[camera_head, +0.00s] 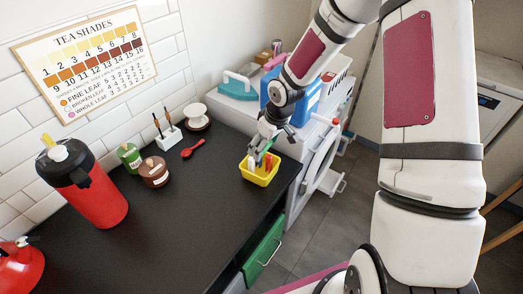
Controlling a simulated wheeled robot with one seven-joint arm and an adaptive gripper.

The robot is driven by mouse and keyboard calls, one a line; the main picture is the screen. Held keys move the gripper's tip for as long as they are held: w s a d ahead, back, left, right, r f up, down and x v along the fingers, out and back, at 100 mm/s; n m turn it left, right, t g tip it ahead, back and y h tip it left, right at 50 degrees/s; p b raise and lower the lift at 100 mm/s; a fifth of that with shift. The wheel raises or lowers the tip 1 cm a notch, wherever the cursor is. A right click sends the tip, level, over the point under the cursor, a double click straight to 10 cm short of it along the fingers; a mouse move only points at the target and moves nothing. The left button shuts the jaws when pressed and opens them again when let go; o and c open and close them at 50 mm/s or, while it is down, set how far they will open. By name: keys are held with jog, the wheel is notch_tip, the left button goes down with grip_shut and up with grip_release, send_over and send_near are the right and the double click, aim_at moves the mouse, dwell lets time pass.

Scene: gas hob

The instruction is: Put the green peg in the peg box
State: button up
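The yellow box (263,180), which I take to be the peg box, stands on the black counter near its right edge. An orange-red peg (268,163) stands up inside it. My gripper (262,151) points down right over the box, its fingertips at or just above the rim. Small bluish and greenish shapes show between and below the fingers. I cannot tell for sure which of them is the green peg, nor whether the fingers hold it. The gripper hides part of the box's inside.
A red spoon (193,148), a brown jar (154,172), a green tin (130,157) and a red airpot (90,185) stand to the left. A white holder (168,137) is behind. The counter front is clear. A white machine (322,150) adjoins on the right.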

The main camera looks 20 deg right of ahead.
jog(key=shift+w+a, duration=0.35)
jog(key=shift+w, duration=0.15)
jog(key=shift+s+d+p+x, duration=0.1)
jog(key=shift+p+x, duration=0.05)
jog(key=shift+x, duration=0.75)
jog(key=shift+s+d+p+x, duration=0.1)
jog(key=shift+s+p+x, duration=0.05)
jog(key=shift+x, duration=0.7)
jog(key=shift+f, duration=0.35)
jog(key=o, duration=0.9)
jog(key=shift+c, duration=0.2)
